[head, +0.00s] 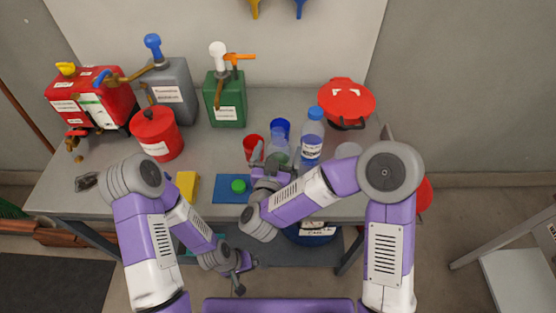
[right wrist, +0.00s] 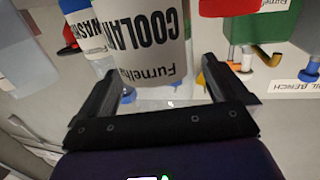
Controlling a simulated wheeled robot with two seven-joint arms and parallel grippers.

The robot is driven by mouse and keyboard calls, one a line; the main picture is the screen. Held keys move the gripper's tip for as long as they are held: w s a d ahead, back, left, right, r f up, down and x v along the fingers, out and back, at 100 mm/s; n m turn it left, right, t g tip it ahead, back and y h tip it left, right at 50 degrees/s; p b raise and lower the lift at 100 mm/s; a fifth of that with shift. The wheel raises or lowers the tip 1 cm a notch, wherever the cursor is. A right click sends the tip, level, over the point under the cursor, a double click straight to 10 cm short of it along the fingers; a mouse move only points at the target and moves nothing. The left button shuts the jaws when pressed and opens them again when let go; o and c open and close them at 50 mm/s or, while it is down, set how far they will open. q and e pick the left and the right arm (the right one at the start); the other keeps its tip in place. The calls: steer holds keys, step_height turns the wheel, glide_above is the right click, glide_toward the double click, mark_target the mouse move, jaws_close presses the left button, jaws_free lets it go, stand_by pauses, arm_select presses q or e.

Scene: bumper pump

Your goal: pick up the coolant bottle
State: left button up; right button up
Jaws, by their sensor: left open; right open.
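The coolant bottle (right wrist: 150,45) fills the top centre of the right wrist view, its white label reading COOLAN. In the head view the clear bottle (head: 280,150) stands on the table, its lower part partly hidden by my right gripper (head: 268,165). In the wrist view my right gripper (right wrist: 155,92) is open, its two fingers to either side of the bottle's near part. I cannot tell whether they touch it. My left gripper (head: 240,272) is open and empty, low in front of the table.
A blue-capped washer bottle (head: 312,138) stands close right of the coolant bottle. A green cap (head: 238,186) lies on a blue mat (head: 222,197). A yellow sponge (head: 187,185) lies left. Pump cans stand behind left.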

steer(key=shift+x, duration=1.1)
steer(key=c, duration=1.2)
steer(key=shift+c, duration=0.4)
steer(key=shift+r, duration=0.2)
